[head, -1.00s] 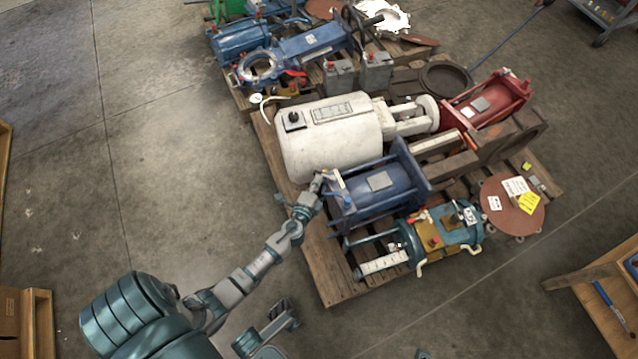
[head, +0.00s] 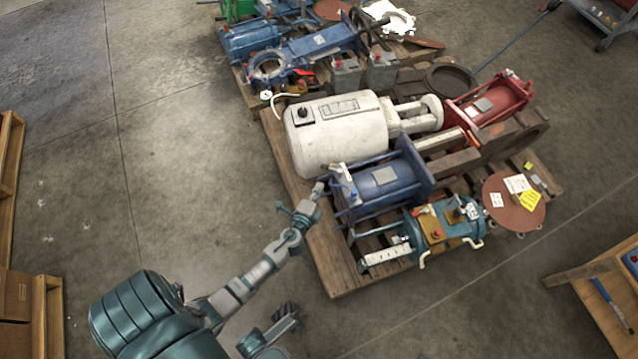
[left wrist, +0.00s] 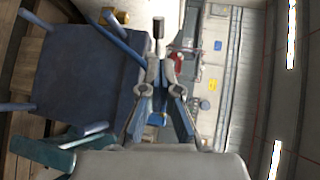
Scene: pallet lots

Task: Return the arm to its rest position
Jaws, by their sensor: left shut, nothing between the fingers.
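My left arm reaches up from the lower left of the head view. Its gripper (head: 320,188) is shut and empty at the left edge of the near pallet (head: 347,279). It is close to the left end of the blue cylinder unit (head: 385,180), and a small gap seems to separate them. In the left wrist view the gripper fingers (left wrist: 160,82) show in the middle, with a large dark blue surface (left wrist: 85,75) at the left.
The pallet also bears a white tank (head: 340,135), a teal and yellow unit (head: 443,226), a red cylinder (head: 490,102) and a brown disc (head: 512,205). The floor left of the pallet is clear.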

